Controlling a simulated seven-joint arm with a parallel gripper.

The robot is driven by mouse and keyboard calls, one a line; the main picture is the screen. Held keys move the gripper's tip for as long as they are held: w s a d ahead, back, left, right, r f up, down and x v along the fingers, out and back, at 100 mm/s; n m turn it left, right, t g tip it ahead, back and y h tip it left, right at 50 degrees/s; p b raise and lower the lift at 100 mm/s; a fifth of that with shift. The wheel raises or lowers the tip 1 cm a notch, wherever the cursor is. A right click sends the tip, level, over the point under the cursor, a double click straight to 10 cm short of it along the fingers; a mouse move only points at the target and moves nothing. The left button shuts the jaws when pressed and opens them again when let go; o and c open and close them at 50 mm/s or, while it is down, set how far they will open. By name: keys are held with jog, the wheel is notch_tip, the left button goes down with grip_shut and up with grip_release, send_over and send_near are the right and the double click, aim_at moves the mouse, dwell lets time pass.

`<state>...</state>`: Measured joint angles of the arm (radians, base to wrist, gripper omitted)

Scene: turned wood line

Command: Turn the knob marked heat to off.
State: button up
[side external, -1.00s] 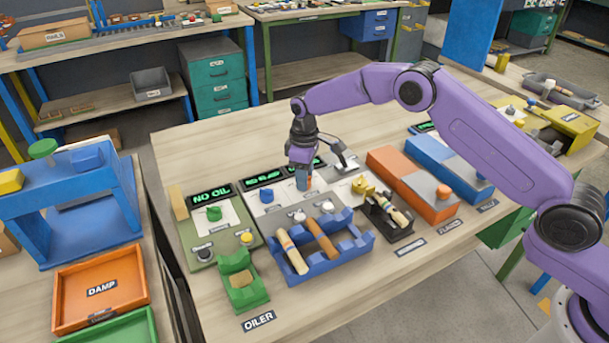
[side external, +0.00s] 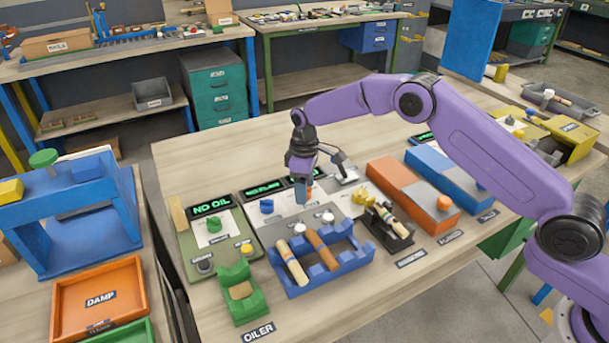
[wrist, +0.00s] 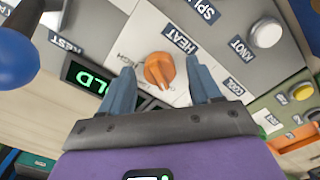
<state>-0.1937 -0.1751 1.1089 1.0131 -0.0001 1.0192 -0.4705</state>
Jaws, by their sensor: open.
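The heat knob (wrist: 158,70) is orange and sits on a pale panel under a "HEAT" label (wrist: 180,38) in the wrist view. Its narrow grip is slanted, but I cannot tell for sure which mark it points to. My gripper (wrist: 160,70) is open, with one blue-grey finger on each side of the knob and gaps visible between. In the side view my gripper (side external: 300,201) points down over the panel behind the blue rack, and hides most of the knob. The off mark is not readable.
A white button (wrist: 266,33) marked "KNOT" is beside the heat panel. A green-lit display (wrist: 90,80) ends in "OLD". A blue rack (side external: 352,262) with two wooden pieces stands in front. A blue knob (side external: 266,206) and an orange box (side external: 392,180) flank the gripper.

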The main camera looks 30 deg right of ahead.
notch_tip(320, 180, up, 17)
jog(key=shift+r, duration=0.2)
dwell(0.3)
dwell(0.4)
jog(key=s+d+r+n, duration=0.1)
jog(key=s+r, duration=0.1)
jog(key=s, duration=0.9)
jog(key=s+d+r+n, duration=0.1)
jog(key=s+r, duration=0.1)
jog(key=s, duration=0.9)
jog(key=s+d+f, duration=0.1)
jog(key=s+d, duration=0.3)
jog(key=s, duration=0.3)
jog(key=s+d+f, duration=0.2)
jog(key=s+d, duration=0.3)
jog(key=s, duration=0.3)
jog(key=s+d+f+n, duration=0.1)
jog(key=s+d+f, duration=0.1)
jog(key=s+d, duration=0.3)
jog(key=s, duration=0.2)
jog(key=shift+s, duration=0.4)
jog(key=shift+f, duration=0.1)
